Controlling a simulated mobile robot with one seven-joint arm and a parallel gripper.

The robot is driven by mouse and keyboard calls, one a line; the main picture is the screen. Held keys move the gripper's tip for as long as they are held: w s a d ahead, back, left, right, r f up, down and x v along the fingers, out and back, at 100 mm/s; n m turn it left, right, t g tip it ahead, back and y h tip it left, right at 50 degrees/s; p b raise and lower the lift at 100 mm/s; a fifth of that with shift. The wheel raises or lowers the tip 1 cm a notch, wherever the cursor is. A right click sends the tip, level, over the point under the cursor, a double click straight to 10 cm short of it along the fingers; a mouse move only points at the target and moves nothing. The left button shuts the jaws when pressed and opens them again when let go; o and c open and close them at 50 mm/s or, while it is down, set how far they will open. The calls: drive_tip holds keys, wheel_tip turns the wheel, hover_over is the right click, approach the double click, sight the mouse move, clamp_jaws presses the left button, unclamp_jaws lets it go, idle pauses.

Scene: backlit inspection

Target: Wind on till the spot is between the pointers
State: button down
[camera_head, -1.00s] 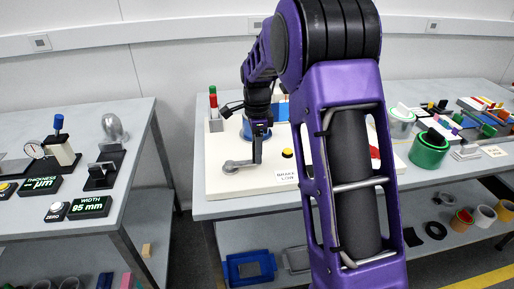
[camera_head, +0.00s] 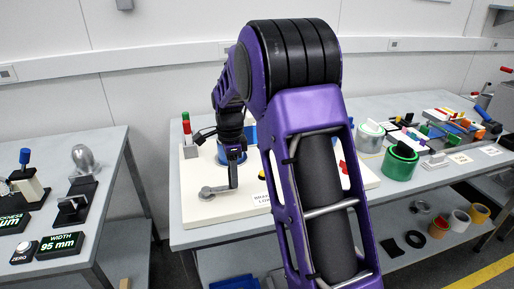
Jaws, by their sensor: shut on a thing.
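A white board (camera_head: 198,213) on the right-hand bench carries the winding rig. A grey crank (camera_head: 214,191) lies near its front left, its arm reaching right to my gripper (camera_head: 233,184). My gripper points down and is shut on the crank's handle, which is mostly hidden by the fingers. A blue drum (camera_head: 231,153) shows behind my wrist, partly covered. I cannot make out the spot or the pointers; my purple arm hides much of the board's middle.
A red and green light stack (camera_head: 187,130) stands at the board's back left. A green roll (camera_head: 400,163) and other items fill the bench to the right. A separate bench with a width gauge display (camera_head: 61,243) stands at left, across a gap.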

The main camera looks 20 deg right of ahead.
drive_tip(key=shift+s+a, duration=0.1)
drive_tip(key=shift+s, duration=0.35)
drive_tip(key=shift+s+a, duration=0.2)
drive_tip(key=shift+s, duration=0.5)
drive_tip(key=shift+c, duration=2.4)
unclamp_jaws()
